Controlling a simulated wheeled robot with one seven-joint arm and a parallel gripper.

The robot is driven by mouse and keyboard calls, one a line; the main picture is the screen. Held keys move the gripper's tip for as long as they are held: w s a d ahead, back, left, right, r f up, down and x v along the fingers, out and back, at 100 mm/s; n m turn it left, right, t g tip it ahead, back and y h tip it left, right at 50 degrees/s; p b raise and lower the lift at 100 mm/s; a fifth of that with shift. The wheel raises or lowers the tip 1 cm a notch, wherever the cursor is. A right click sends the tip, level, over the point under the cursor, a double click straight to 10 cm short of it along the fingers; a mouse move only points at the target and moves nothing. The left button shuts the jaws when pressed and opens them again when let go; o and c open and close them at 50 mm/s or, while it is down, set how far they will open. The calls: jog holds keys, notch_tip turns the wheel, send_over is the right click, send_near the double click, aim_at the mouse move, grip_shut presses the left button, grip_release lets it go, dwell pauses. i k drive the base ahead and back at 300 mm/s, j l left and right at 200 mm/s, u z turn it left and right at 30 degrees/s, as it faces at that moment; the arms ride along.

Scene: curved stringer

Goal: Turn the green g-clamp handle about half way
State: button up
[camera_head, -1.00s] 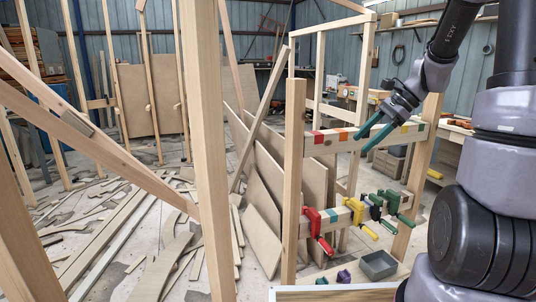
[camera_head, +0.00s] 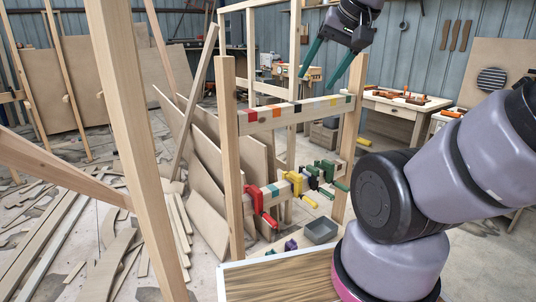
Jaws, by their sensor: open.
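The green g-clamp (camera_head: 329,170) hangs on the lower beam of the wooden frame, at the right end of a row of clamps. Its handle seems to stick out to the lower right, but it is small and partly crowded by a dark clamp (camera_head: 312,178). My gripper (camera_head: 318,74) is above the upper beam, well above and apart from the green clamp. Its two green fingers point down, spread apart, with nothing between them.
A red clamp (camera_head: 259,204) and a yellow clamp (camera_head: 295,184) sit left on the same lower beam (camera_head: 278,188). The upper beam (camera_head: 290,114) lies between my gripper and the clamps. A grey bin (camera_head: 320,230) stands below. Wooden posts flank the frame.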

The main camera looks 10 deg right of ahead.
aim_at(337, 184)
jog(key=z, duration=0.9)
